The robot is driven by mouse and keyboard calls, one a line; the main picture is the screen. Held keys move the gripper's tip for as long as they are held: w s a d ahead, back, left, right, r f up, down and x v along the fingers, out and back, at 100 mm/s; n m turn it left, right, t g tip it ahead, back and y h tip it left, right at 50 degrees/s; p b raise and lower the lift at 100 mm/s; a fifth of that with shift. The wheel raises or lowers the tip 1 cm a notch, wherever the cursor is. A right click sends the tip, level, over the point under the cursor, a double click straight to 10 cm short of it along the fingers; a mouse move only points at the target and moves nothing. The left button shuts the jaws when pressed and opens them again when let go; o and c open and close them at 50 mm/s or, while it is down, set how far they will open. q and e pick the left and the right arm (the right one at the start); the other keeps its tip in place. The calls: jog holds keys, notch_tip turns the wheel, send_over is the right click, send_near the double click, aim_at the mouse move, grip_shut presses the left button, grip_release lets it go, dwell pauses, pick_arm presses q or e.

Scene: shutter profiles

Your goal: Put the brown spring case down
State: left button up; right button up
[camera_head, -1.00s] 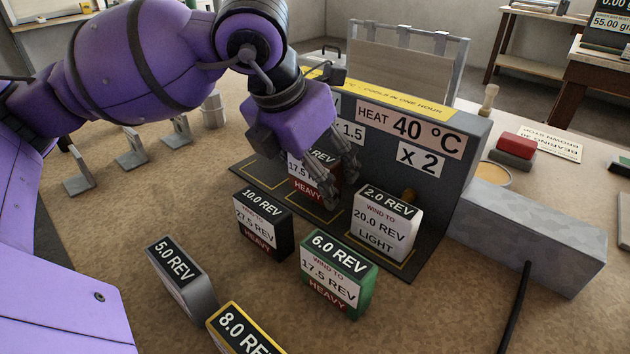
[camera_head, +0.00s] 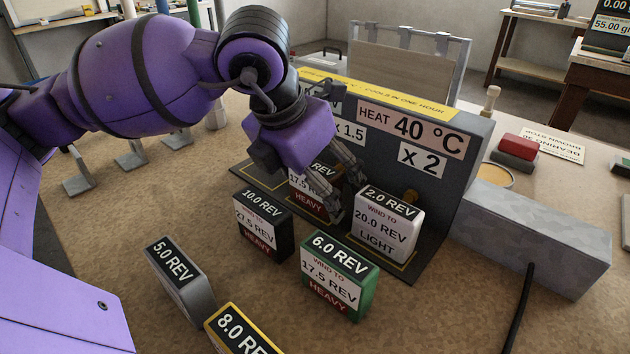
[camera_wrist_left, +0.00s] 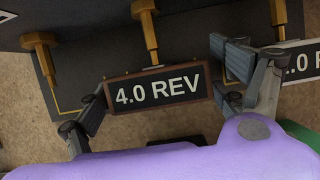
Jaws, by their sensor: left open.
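The brown spring case (camera_head: 308,202) stands upright at the middle marked bay of the dark rack (camera_head: 425,245), partly hidden behind my left gripper in the head view. Its label reads 17.5 and HEAVY. In the wrist view its brown-rimmed top (camera_wrist_left: 157,90) reads 4.0 REV, below a brass peg (camera_wrist_left: 147,30). My left gripper (camera_head: 345,195) is open around it, with one finger at each end of the case. Small gaps seem to show between the fingers and the case. My right gripper is not in view.
The white 2.0 REV case (camera_head: 383,228) stands close on the right in its own bay. The black 10.0 REV case (camera_head: 262,228) and green 6.0 REV case (camera_head: 338,278) stand in front. A grey case (camera_head: 178,280) and a yellow-rimmed case (camera_head: 238,330) are nearer.

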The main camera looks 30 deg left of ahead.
pick_arm(q)
jog(key=shift+r, duration=0.1)
jog(key=shift+r, duration=0.3)
jog(key=p+v, duration=0.2)
jog(key=v, duration=0.9)
jog(key=shift+s+r, duration=0.2)
jog(key=shift+r, duration=0.05)
